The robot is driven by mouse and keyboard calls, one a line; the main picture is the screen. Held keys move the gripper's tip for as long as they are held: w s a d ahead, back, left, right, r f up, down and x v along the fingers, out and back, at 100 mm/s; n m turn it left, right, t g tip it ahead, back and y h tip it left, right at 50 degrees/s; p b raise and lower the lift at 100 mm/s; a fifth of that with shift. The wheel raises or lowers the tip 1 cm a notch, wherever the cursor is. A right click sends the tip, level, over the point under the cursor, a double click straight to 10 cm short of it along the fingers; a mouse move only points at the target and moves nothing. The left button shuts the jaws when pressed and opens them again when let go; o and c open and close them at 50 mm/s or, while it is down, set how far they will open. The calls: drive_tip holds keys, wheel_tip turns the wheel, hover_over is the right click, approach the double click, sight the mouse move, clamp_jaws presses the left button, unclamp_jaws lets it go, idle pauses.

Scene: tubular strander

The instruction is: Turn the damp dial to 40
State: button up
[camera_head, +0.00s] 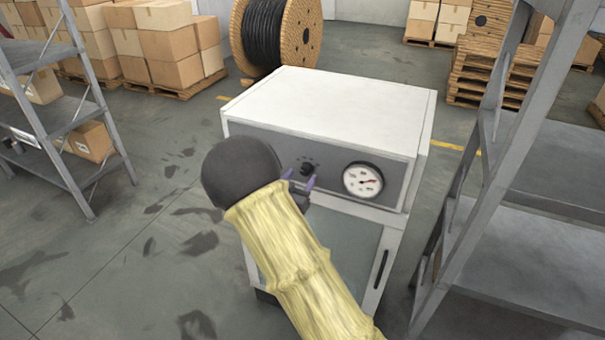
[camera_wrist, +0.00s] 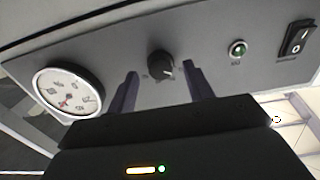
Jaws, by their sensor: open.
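The small black dial (camera_head: 306,168) is on the grey front panel of a white cabinet, left of a round gauge. In the wrist view the dial (camera_wrist: 160,63) shows a pale pointer line toward the picture's lower right. The marks around it are too small to read, and I cannot tell which knob name it bears. My gripper (camera_head: 299,178) is open in front of the panel. In the wrist view its two dark fingers (camera_wrist: 160,70) point at the dial, one to each side, with nothing between them clearly gripped. Whether they touch it I cannot tell.
The white-faced gauge (camera_head: 363,180) has a red needle; it also shows in the wrist view (camera_wrist: 68,92). A green lamp (camera_wrist: 238,49) and black rocker switch (camera_wrist: 296,40) share the panel. Grey shelving (camera_head: 520,210) stands close on the right. The cabinet top (camera_head: 330,98) is clear.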

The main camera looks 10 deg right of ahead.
drive_tip(key=shift+x, duration=1)
drive_tip(key=c, duration=1)
